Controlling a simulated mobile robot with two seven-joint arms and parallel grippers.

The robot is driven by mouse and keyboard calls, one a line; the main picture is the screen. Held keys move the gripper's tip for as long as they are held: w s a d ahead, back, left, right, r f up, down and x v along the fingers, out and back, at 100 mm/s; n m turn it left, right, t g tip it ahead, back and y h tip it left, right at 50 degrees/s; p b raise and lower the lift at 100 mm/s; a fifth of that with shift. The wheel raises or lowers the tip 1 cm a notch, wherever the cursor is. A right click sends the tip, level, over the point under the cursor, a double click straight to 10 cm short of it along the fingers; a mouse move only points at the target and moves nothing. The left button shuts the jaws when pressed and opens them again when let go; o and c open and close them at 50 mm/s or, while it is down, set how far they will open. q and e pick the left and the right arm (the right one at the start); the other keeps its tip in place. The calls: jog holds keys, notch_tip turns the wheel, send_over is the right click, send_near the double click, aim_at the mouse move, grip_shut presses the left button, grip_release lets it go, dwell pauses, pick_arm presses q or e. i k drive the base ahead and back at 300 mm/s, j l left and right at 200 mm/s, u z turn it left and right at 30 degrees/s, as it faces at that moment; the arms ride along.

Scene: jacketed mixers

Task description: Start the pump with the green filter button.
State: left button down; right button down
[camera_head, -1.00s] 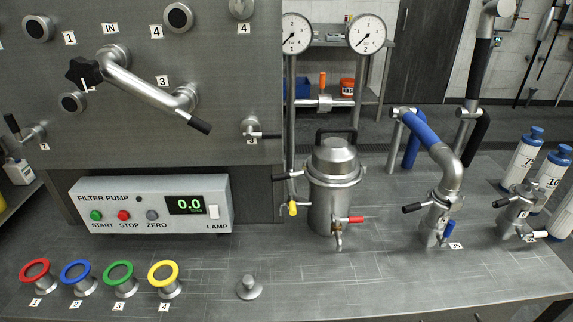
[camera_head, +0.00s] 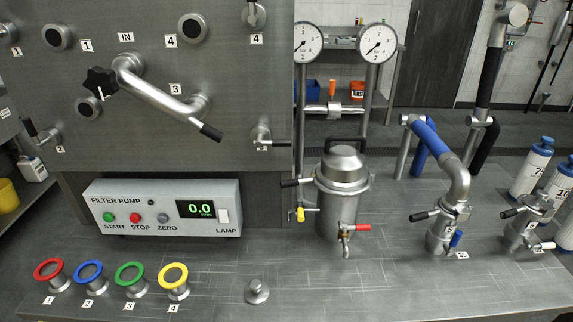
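The filter pump box (camera_head: 165,207) is a pale panel at the left, on the bench below the steel wall panel. Its green START button (camera_head: 109,217) is at the lower left of its face. The red STOP button (camera_head: 135,217) and the grey ZERO button (camera_head: 162,218) sit to its right. The green display (camera_head: 201,209) reads 0.0. A white LAMP switch (camera_head: 224,215) is at the right end. Nothing covers the buttons. Neither of my grippers is in view.
Red (camera_head: 49,269), blue (camera_head: 88,271), green (camera_head: 129,273) and yellow (camera_head: 173,275) ringed ports stand on the bench in front of the box. A metal filter vessel (camera_head: 341,190) with valves stands to the right. A black star knob (camera_head: 100,83) and a pipe handle jut from the panel above.

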aim_at(109, 217)
jog(key=k+j+u, duration=0.1)
jog(key=u, duration=0.35)
jog(key=j+u, duration=0.3)
jog(key=u, duration=0.2)
